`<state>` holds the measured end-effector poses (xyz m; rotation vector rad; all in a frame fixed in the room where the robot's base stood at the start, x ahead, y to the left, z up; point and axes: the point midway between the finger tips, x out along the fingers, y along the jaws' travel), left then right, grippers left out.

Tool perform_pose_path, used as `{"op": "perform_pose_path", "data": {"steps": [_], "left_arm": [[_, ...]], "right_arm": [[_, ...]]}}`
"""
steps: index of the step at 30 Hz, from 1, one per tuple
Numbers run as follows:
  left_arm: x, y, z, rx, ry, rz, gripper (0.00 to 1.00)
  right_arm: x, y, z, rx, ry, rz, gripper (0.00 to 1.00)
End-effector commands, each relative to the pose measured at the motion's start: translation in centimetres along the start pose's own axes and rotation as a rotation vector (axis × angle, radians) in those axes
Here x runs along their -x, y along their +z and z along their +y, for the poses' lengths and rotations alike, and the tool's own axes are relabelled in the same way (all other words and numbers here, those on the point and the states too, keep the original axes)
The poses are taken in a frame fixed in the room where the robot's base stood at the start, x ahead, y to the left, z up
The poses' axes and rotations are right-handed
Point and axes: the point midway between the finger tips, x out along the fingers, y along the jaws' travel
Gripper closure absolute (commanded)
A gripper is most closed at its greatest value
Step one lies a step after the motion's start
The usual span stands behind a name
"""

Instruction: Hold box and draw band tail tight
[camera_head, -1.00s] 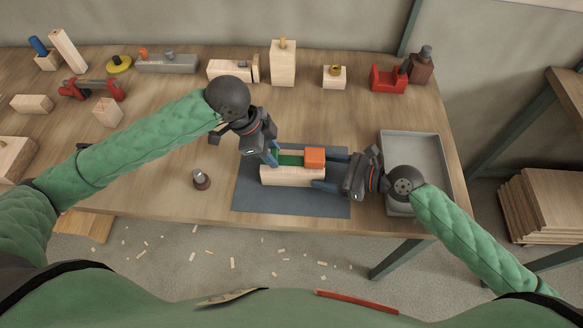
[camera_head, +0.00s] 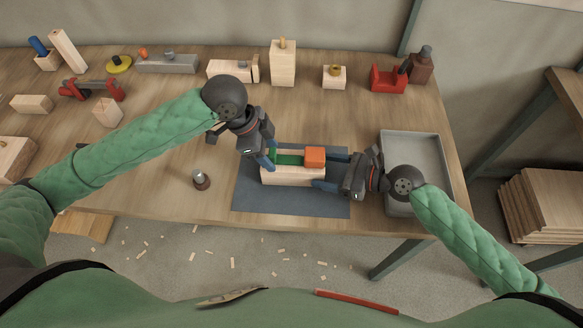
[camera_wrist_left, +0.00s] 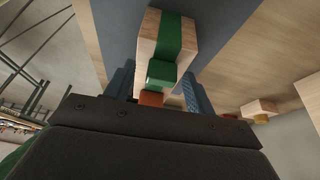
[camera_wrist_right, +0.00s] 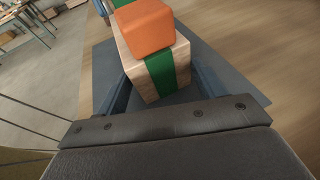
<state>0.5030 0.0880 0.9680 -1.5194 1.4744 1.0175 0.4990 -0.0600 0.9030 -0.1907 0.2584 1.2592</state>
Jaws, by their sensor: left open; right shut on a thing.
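A pale wooden box (camera_head: 291,177) lies on the dark mat, with a green band (camera_head: 289,160) along its top. An orange block (camera_head: 315,155) sits on top at its right end. In the left wrist view a green end piece (camera_wrist_left: 161,73) of the band lies between my fingers, apart from them. My left gripper (camera_head: 268,161) is open at the box's left end. My right gripper (camera_head: 331,170) is shut on the box's right end, a finger on each side. The box also shows in the right wrist view (camera_wrist_right: 137,72), with the band running down its end face.
The dark mat (camera_head: 255,203) lies on the wooden table. A grey tray (camera_head: 415,146) stands right of it, close to my right arm. A small dark knobbed piece (camera_head: 201,180) stands left of the mat.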

Motion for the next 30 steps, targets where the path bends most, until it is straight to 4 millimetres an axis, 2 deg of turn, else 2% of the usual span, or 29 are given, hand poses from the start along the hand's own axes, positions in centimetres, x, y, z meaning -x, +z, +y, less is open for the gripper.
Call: {"op": "perform_pose_path", "data": {"steps": [30], "left_arm": [[5.7, 0.0, -0.1, 0.0, -0.003, -0.001, 0.45]], "right_arm": [[-0.1, 0.0, 0.2, -0.002, 0.003, 0.0, 0.58]]}}
